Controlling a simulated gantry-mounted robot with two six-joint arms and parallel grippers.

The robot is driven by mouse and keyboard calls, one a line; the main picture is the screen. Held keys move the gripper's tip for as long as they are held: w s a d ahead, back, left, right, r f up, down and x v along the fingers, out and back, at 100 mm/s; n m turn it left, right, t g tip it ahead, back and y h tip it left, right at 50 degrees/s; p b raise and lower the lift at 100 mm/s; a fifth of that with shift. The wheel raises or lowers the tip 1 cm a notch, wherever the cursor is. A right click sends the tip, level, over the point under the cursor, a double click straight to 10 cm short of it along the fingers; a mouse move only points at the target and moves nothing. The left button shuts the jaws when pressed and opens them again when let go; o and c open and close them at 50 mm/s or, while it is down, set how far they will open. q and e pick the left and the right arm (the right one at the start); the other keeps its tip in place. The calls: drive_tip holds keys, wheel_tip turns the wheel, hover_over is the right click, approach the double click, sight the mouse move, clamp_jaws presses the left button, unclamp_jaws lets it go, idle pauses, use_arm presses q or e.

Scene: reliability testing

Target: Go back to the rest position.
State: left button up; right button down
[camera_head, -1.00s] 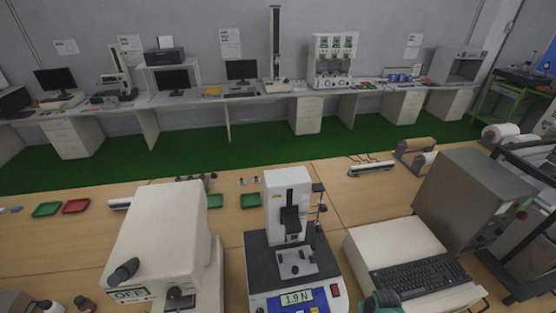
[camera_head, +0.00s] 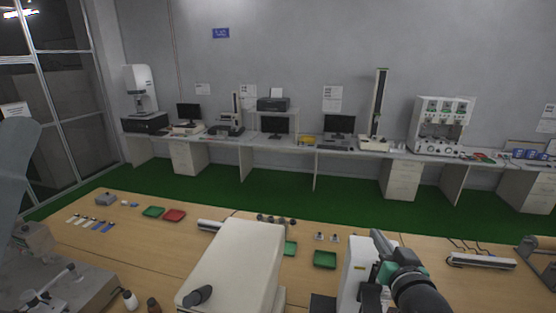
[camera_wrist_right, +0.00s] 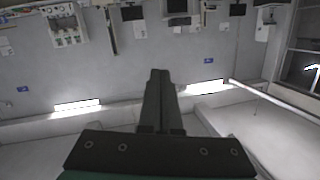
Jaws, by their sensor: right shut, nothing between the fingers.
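My right gripper (camera_head: 378,240) is raised in front of the white test instrument (camera_head: 353,262) at the lower right of the head view and hides part of it. In the right wrist view its two dark fingers (camera_wrist_right: 159,78) are together with nothing between them. The wrist view looks upside down, with wall, ceiling lights and benches beyond the fingers. My left gripper is not in view. A grey shape (camera_head: 15,165) at the left edge may be part of my left arm; I cannot tell.
The wooden bench (camera_head: 130,245) carries a large cream instrument (camera_head: 235,265), a red tray (camera_head: 174,215), green trays (camera_head: 325,260) and small bottles (camera_head: 130,299). A green floor strip (camera_head: 300,205) separates it from the back bench (camera_head: 290,145). A glass partition (camera_head: 75,100) stands left.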

drive_tip(key=s+a+r+n+t+y, duration=0.1)
drive_tip(key=s+a+r+t, duration=0.15)
drive_tip(key=r, duration=0.45)
drive_tip(key=s+a+r+t, duration=0.2)
drive_tip(key=s+r, duration=0.1)
drive_tip(key=r, duration=0.5)
drive_tip(key=s+a+r+n+t+y, duration=0.1)
drive_tip(key=s+r+t, duration=0.5)
drive_tip(key=s+r, duration=0.9)
drive_tip(key=s+n+y, duration=0.1)
drive_tip(key=s, duration=0.3)
drive_tip(key=shift+s+a+r+n, duration=0.15)
drive_tip(key=shift+s+r+n, duration=0.05)
drive_tip(key=shift+r+n, duration=0.2)
drive_tip(key=shift+t, duration=0.25)
wheel_tip(320, 180, down, 37)
drive_tip(key=b, duration=3.6)
drive_tip(key=shift+r+b, duration=0.15)
drive_tip(key=shift+b, duration=0.2)
